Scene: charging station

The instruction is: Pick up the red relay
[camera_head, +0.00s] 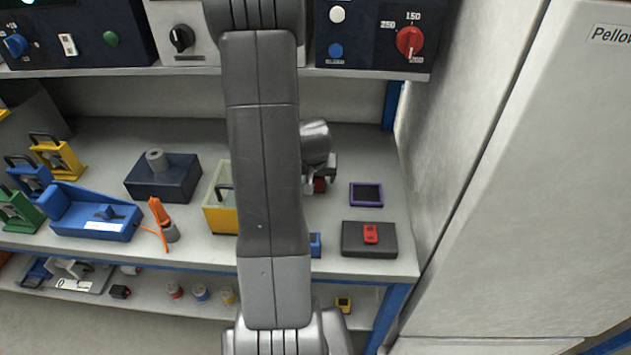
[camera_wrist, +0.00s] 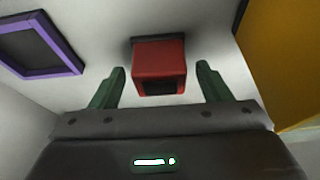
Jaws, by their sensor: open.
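The red relay (camera_wrist: 158,55), a small red block with a dark face, shows in the wrist view against the pale shelf. My gripper (camera_wrist: 161,69) is open, with one green finger on each side of the block and a visible gap at both sides. In the head view the red relay (camera_head: 319,185) is a small red patch just below my gripper (camera_head: 321,173), partly hidden by it. My arm covers the area to its left.
A purple-framed tray (camera_head: 366,194) lies to the right. A dark pad (camera_head: 352,247) with a red device (camera_head: 371,234) is nearer the front edge. A yellow bin (camera_head: 220,218) stands left of my arm. The control panels (camera_head: 372,58) overhang the back.

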